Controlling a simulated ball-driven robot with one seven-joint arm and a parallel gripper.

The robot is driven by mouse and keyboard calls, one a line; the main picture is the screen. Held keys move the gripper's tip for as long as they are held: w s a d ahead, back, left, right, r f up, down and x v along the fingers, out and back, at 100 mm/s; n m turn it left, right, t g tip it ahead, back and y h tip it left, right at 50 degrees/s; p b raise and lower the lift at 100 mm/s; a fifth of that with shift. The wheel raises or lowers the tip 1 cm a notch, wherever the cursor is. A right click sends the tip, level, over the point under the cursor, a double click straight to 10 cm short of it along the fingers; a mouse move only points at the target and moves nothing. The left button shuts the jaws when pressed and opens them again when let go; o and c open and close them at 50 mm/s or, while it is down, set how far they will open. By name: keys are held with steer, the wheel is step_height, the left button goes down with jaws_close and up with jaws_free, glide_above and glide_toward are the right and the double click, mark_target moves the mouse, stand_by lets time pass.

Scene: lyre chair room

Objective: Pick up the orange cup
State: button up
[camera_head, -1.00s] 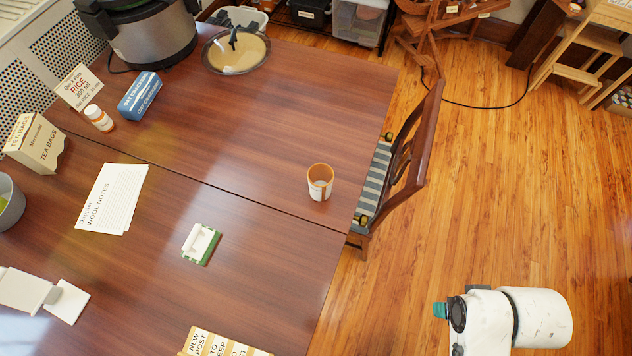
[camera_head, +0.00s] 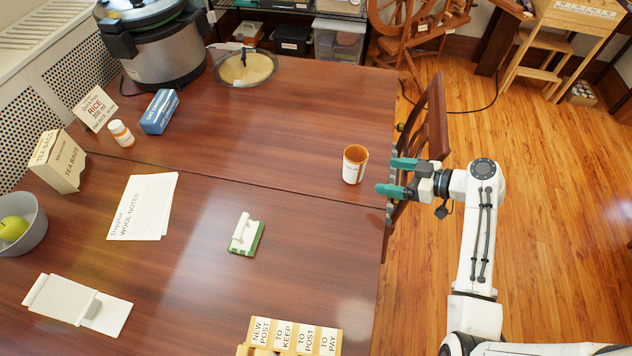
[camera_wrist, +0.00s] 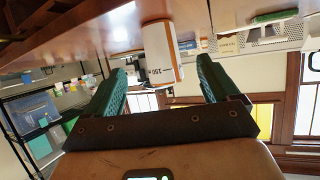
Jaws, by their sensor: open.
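The orange cup (camera_head: 355,164) stands upright on the table (camera_head: 300,110) near its right edge. It has an orange rim and inside, and a pale band on its side. My gripper (camera_head: 392,177) is open just to the right of the cup, with its teal fingers pointing at it and a small gap between. In the wrist view the cup (camera_wrist: 162,54) shows between the two open fingers (camera_wrist: 160,85), beyond their tips. Nothing is held.
A chair (camera_head: 428,120) stands at the table's right edge, behind my gripper. A green and white pad (camera_head: 246,236), papers (camera_head: 143,207) and a yellow letter holder (camera_head: 290,338) lie on the table. The table around the cup is clear.

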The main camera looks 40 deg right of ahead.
mark_target(354, 167)
steer(key=x, duration=0.5)
steer(key=shift+w+a+r+p, duration=0.1)
steer(key=shift+w+r+p, duration=0.1)
steer(key=shift+r+p, duration=0.2)
steer(key=shift+p+x, duration=0.75)
steer(key=shift+x, duration=2.3)
steer(key=shift+r, duration=0.1)
steer(key=c, duration=1.1)
